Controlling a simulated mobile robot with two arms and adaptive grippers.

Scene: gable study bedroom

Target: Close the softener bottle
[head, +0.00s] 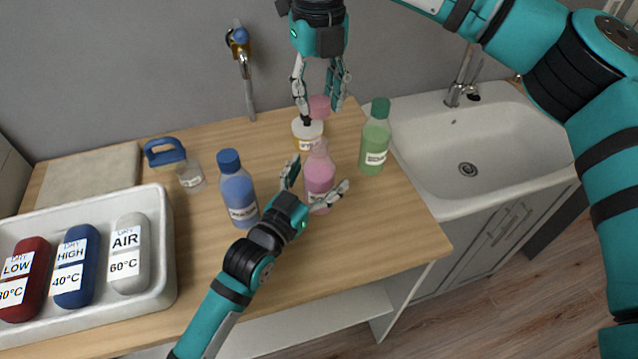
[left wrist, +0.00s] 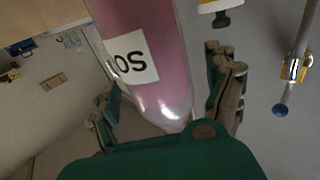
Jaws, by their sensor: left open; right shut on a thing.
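The pink softener bottle (head: 319,175) stands upright on the wooden counter, its top uncapped as far as I can see. In the left wrist view the bottle (left wrist: 141,30) shows part of a label, and its lower body lies between my fingers. My left gripper (head: 314,181) is open, with its fingers on either side of the bottle; I cannot tell if they touch it. My right gripper (head: 320,104) is shut on a pink cap (head: 319,107) and holds it above and slightly behind the bottle's neck.
A green bottle (head: 375,140) stands close right, a blue bottle (head: 238,190) left. A white tub (head: 307,132) with a dark knob is close behind. A clear blue-handled container (head: 190,174) and a white tray (head: 168,240) are farther left. The sink (head: 430,135) is at right.

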